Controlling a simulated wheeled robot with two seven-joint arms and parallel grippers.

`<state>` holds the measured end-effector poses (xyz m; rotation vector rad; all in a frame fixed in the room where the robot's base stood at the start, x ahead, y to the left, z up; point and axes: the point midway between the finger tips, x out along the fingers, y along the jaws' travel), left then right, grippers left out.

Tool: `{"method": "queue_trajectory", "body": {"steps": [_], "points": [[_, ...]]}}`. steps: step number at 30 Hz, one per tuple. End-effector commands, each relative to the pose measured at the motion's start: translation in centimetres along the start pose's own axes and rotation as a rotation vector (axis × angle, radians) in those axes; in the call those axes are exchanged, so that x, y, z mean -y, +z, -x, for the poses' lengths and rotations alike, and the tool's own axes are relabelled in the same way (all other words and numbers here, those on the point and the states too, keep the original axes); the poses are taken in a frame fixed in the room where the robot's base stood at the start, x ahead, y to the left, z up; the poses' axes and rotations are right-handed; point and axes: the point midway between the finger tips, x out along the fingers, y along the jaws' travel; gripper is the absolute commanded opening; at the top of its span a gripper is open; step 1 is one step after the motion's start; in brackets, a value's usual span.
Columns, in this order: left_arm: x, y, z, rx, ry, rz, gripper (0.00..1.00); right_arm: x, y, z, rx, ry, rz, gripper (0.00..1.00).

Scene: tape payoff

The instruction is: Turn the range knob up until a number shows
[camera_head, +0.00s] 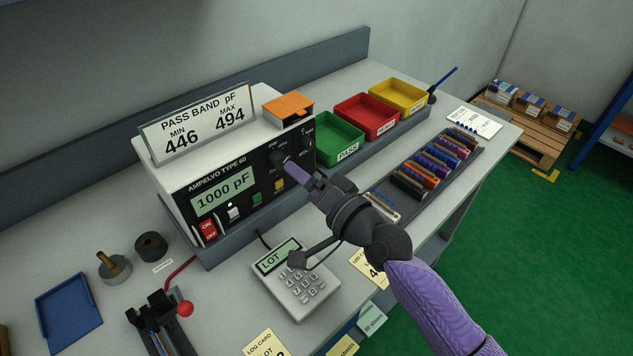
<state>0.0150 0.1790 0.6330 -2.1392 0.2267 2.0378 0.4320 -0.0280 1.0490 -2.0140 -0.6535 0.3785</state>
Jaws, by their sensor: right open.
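The white meter marked AMPELVO TYPE 60 (228,168) stands on the bench with a black front panel. Its green display (222,191) reads 1000 pF. The dark range knob (277,157) is at the panel's upper right, partly hidden by my gripper. My right gripper (290,166) is open, with its purple fingers right at the knob; I cannot tell whether they touch it. My left gripper is not in view.
A sign on the meter (196,122) gives MIN 446 and MAX 494. Green (335,148), red (367,117) and yellow (397,97) bins stand to the right. A keypad (298,290) lies in front. A red-balled lever (185,308) sits at lower left.

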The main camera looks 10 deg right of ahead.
Motion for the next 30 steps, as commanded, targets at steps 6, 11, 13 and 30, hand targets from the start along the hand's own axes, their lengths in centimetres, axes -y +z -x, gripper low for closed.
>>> {"method": "queue_trajectory", "body": {"steps": [6, 11, 13, 30], "points": [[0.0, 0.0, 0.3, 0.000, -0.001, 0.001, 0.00, -0.1, 0.0, 4.5, 0.002, 0.003, 0.001, 0.79], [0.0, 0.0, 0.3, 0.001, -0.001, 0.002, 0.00, 0.0, 0.0, 5.3, 0.000, 0.000, 0.000, 0.79], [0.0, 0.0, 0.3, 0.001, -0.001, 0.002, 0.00, 0.0, 0.0, 5.3, 0.000, -0.001, 0.000, 0.79], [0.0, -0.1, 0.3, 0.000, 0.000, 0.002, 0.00, -3.5, 8.6, 11.4, 0.389, 0.328, 0.390, 0.79]]}}
